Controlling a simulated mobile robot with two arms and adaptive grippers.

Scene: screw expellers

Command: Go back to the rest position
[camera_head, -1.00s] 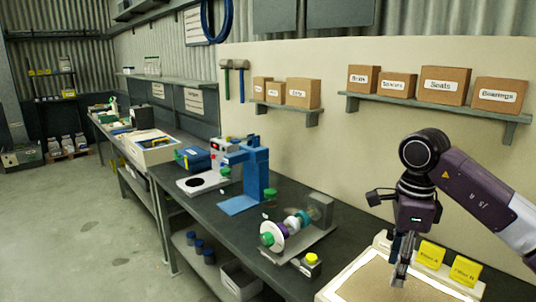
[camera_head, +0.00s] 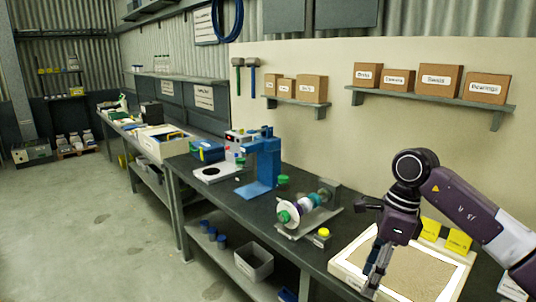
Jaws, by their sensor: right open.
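My right gripper (camera_head: 376,272) points down at the lower right, over the left part of a white-rimmed tray (camera_head: 343,268) with a tan, grainy filling. Its fingers are close to the tray; whether they touch it I cannot tell. I see nothing held between them. My right arm comes in from the right edge, bent at the elbow. My left gripper is not in view.
The dark bench (camera_head: 222,192) carries a screw expeller (camera_head: 297,212), a blue press-like stand (camera_head: 265,165) and a blue box (camera_head: 207,150). Yellow filter boxes (camera_head: 458,241) stand behind the tray. Labelled cardboard boxes (camera_head: 435,78) sit on a wall shelf. The floor at left is clear.

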